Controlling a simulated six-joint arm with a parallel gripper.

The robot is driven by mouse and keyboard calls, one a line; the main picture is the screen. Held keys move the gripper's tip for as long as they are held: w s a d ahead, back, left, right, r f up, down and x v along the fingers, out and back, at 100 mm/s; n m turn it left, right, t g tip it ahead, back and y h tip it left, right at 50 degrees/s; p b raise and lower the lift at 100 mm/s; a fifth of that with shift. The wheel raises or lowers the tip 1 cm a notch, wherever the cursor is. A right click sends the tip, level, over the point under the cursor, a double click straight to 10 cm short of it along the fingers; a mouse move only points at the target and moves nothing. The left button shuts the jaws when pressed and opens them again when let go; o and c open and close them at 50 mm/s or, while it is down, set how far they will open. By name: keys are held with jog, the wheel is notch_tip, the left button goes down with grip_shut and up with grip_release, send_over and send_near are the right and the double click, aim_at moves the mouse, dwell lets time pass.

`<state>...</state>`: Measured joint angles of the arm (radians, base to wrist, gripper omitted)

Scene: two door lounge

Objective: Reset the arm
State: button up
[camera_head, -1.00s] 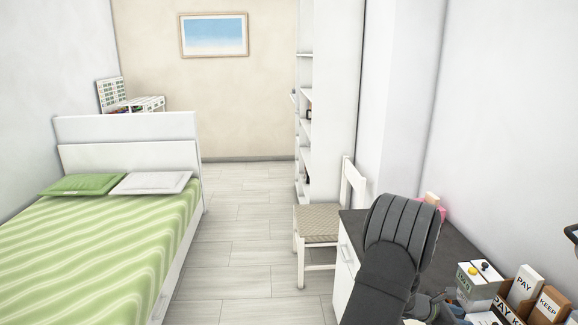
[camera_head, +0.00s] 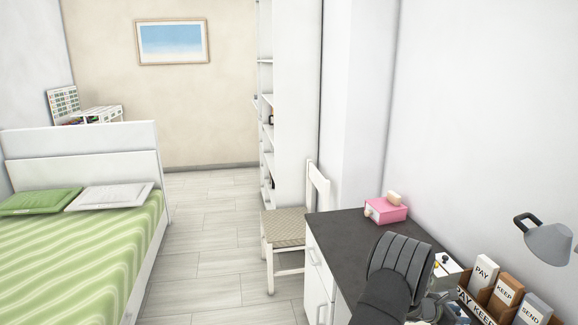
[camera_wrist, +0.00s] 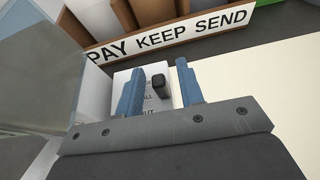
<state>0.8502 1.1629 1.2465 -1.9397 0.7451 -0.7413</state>
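My arm (camera_head: 400,268) reaches over the dark-topped desk (camera_head: 345,232) at the lower right of the head view. My gripper (camera_wrist: 160,78) shows in the wrist view as two blue fingers spread apart with a gap between them. A small dark peg-like part (camera_wrist: 158,81) appears in that gap, over a white surface with print (camera_wrist: 128,78); I see no finger touching it. In the head view the gripper is mostly hidden behind my arm, beside a white box (camera_head: 448,268).
An organizer (camera_head: 470,303) with PAY, KEEP and SEND cards stands on the desk's right, below a grey lamp (camera_head: 548,241). A pink box (camera_head: 387,210) sits at the desk's far end. A white chair (camera_head: 286,228) stands left of the desk. Floor (camera_head: 215,235) toward the bed (camera_head: 80,240) is clear.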

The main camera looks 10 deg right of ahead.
jog(key=shift+s+f+v, duration=0.25)
jog(key=shift+f+v, duration=0.1)
jog(key=shift+v, duration=9)
jog(key=s+d+r+m+g+y, duration=0.2)
jog(key=s+d+r+m+y, duration=0.2)
jog(key=m, duration=0.7)
jog(key=shift+s+d+m+y, duration=0.3)
jog(key=shift+s+m+y, duration=0.1)
jog(key=shift+s+y, duration=1.1)
jog(key=shift+w+r, duration=0.1)
jog(key=shift+w, duration=0.05)
jog(key=shift+o, duration=0.4)
jog(key=o, duration=1.4)
jog(key=shift+c, duration=0.2)
jog(key=w+d+r+m+t+y, duration=0.25)
jog(key=d+r+m+t, duration=0.3)
jog(key=r, duration=0.35)
jog(key=x, duration=1)
jog(key=shift+s+d+f+g, duration=0.15)
jog(key=shift+d+f+g, duration=0.05)
jog(key=shift+g, duration=0.15)
